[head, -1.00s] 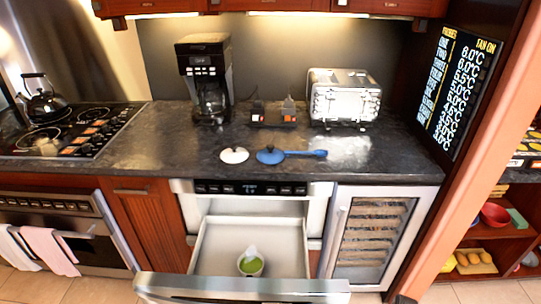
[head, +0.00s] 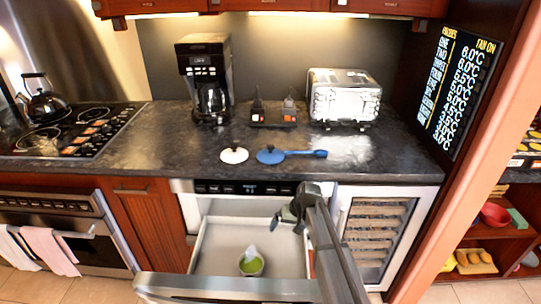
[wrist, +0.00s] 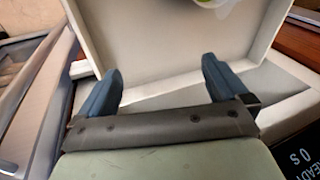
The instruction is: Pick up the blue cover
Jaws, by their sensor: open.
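The blue cover (head: 270,155) is a round lid with a small knob, lying on the dark counter (head: 120,168) in front of the outlets. A blue spoon-like utensil (head: 307,153) lies just right of it, and a white cover (head: 234,155) lies to its left. My gripper (head: 287,214) is below the counter's front edge, over the open microwave drawer (head: 215,245). In the wrist view my gripper (wrist: 160,88) has its two blue-grey fingers spread with nothing between them. The covers are not in the wrist view.
A green-and-white bowl (head: 251,264) sits in the open drawer. A coffee maker (head: 205,78) and a toaster (head: 343,95) stand at the counter's back. A stove with a kettle (head: 40,98) is at left. The counter around the covers has free room.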

